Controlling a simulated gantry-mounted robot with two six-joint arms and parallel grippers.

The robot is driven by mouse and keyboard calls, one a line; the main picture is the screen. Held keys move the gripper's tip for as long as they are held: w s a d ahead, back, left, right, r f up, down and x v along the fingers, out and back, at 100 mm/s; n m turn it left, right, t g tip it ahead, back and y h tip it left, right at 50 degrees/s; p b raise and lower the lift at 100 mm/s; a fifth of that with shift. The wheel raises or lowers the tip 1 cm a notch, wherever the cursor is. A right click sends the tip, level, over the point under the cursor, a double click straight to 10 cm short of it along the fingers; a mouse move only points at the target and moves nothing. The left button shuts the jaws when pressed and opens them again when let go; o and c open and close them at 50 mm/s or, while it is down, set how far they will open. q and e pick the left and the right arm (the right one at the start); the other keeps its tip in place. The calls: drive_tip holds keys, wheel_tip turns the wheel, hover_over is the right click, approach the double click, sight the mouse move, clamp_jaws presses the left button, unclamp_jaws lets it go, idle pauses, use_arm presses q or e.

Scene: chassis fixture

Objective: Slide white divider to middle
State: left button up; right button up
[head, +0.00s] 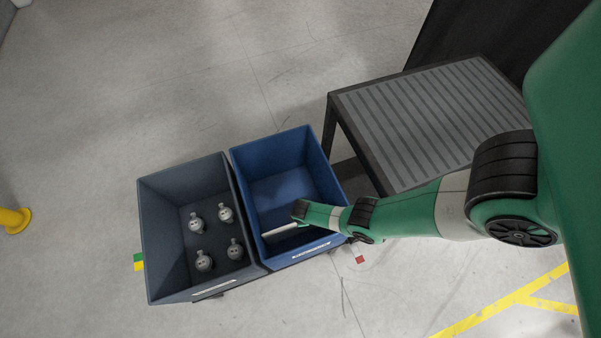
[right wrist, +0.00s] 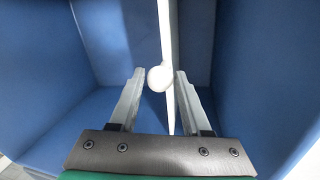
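The white divider (head: 280,230) stands in the blue bin (head: 266,146), near the bin's front end in the head view. In the right wrist view it is a thin white panel (right wrist: 165,35) seen edge-on, with a round white knob (right wrist: 158,79). My right gripper (right wrist: 160,73) has one finger on each side of the knob, with small gaps showing, so it looks open. In the head view the right gripper (head: 298,211) reaches down into the blue bin, and its fingertips are hard to make out. My left gripper is not in view.
A grey bin (head: 155,225) with several small metal parts (head: 225,214) stands directly left of the blue bin. A table with a ribbed top (head: 420,115) stands to the right. The blue bin's floor (head: 275,190) behind the divider looks empty.

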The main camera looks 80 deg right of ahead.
clamp_jaws()
idle(1.1)
